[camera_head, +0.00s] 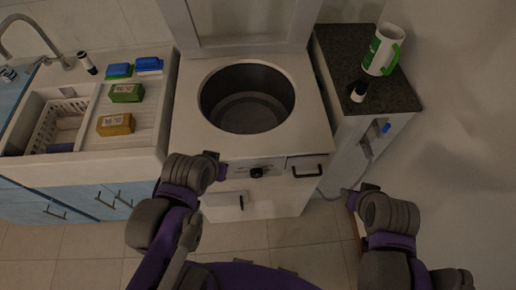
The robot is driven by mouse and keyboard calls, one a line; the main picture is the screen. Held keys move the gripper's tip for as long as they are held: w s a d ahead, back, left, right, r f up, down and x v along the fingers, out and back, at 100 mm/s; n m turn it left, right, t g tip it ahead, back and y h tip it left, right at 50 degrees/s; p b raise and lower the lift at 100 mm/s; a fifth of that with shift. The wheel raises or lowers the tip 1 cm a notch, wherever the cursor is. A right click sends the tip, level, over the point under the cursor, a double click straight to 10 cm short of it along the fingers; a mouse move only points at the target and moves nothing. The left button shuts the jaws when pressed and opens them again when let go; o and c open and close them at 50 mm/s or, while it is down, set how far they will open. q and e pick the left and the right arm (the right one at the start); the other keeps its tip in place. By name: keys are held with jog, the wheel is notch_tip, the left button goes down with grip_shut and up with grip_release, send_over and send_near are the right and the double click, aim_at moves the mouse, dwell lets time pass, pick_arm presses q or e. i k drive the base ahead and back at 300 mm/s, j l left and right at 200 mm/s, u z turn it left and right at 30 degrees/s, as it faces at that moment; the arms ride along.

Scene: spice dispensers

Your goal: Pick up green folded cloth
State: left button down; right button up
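A green block-shaped item with a pale label (126,93) lies on the white drainboard left of centre. It is the main green item there, but I cannot tell if it is a folded cloth. My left gripper (216,167) is in front of the white cabinet, to the right of and nearer than the green item, not touching it. My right gripper (354,191) is low at right, far from it. The fingers of both are small and dark, and I cannot tell whether they are open.
Two blue items (118,71) (149,65) and a yellow-brown block (115,124) share the drainboard (145,120). A basket (47,132) sits in the sink at left. An open-lidded round tub (247,98) is at centre. A white-green jug (383,50) and small bottle (359,91) stand on the dark counter.

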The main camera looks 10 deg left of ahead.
aim_at(134, 92)
jog(key=u, duration=1.7)
jog(key=i+j+u, duration=0.1)
jog(key=i+j, duration=0.5)
jog(key=j, duration=0.15)
jog(key=i+j+u, duration=0.15)
jog(key=i+j, duration=0.45)
jog(key=j, duration=0.1)
